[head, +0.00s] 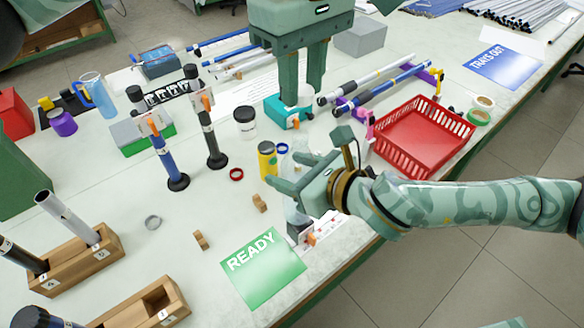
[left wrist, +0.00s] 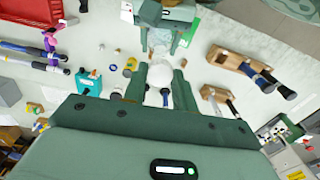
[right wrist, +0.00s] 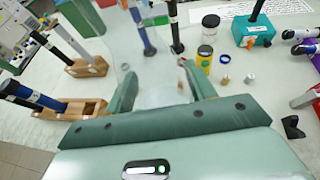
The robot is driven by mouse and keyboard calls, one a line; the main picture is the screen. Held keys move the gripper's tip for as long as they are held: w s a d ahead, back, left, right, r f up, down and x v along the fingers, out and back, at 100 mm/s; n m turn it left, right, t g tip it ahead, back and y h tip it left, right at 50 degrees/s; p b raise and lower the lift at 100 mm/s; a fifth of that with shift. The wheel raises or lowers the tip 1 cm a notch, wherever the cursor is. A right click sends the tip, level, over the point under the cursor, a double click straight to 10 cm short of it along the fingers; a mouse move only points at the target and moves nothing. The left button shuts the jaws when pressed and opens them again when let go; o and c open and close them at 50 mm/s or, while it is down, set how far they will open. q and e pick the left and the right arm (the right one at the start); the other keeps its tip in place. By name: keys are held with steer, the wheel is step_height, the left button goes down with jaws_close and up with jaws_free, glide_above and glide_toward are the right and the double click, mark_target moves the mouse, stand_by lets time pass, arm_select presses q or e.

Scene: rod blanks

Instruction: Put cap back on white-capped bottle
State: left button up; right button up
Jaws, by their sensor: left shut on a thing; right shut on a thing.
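My left gripper (head: 303,98) points down over the table's middle, behind the right one. In the left wrist view, its fingers (left wrist: 160,80) are shut on a small white round thing (left wrist: 158,72), which looks like the white cap. My right gripper (head: 288,192) reaches in from the right near the front edge. It is shut on a pale, see-through bottle (head: 296,212), partly hidden by the fingers. The bottle shows as a blurred whitish body between the fingers in the right wrist view (right wrist: 165,94). The cap and bottle appear apart.
A yellow bottle (head: 267,160), a black-lidded jar (head: 245,124) and a red ring (head: 236,174) stand close left of the right gripper. A red basket (head: 424,136) is right; a green READY mat (head: 262,268) lies in front.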

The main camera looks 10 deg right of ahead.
arm_select(q)
glide_above(300, 134)
steer(key=shift+w+f, duration=0.1)
steer(key=shift+f, duration=1.95)
steer(key=shift+f, duration=0.85)
steer(key=shift+f, duration=0.55)
steer(key=m, duration=1.3)
steer(key=shift+a, duration=0.1)
steer(key=o, duration=0.9)
